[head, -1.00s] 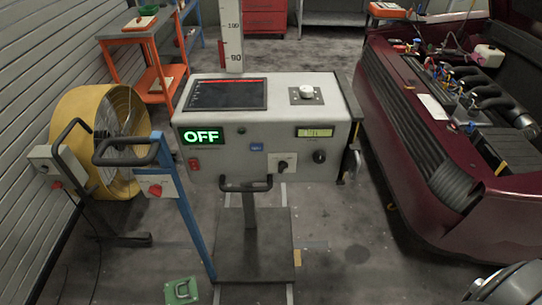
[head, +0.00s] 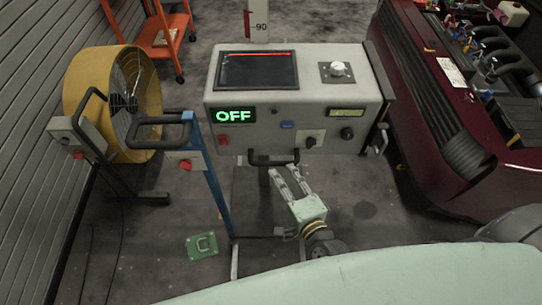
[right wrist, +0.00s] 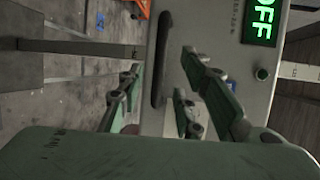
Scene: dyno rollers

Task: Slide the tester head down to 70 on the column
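The tester head (head: 288,105) is a pale grey box with a dark screen, a green "OFF" display, knobs and a front handle (head: 260,163). A white column (head: 258,20) with a red strip rises behind it, with the mark 90 showing above the box. My right gripper (head: 286,176) is below the front panel, its fingers pointing up at the handle. In the right wrist view the right gripper (right wrist: 165,95) has its fingers apart, with the dark handle (right wrist: 160,60) beyond and between them; contact cannot be told. My left gripper is out of view.
A blue stand with a black handle (head: 158,132) and a yellow fan (head: 95,95) stand at left. A dark red car (head: 440,100) with open engine bay is at right. A green plate (head: 202,246) lies on the floor. An orange cart (head: 160,30) is behind.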

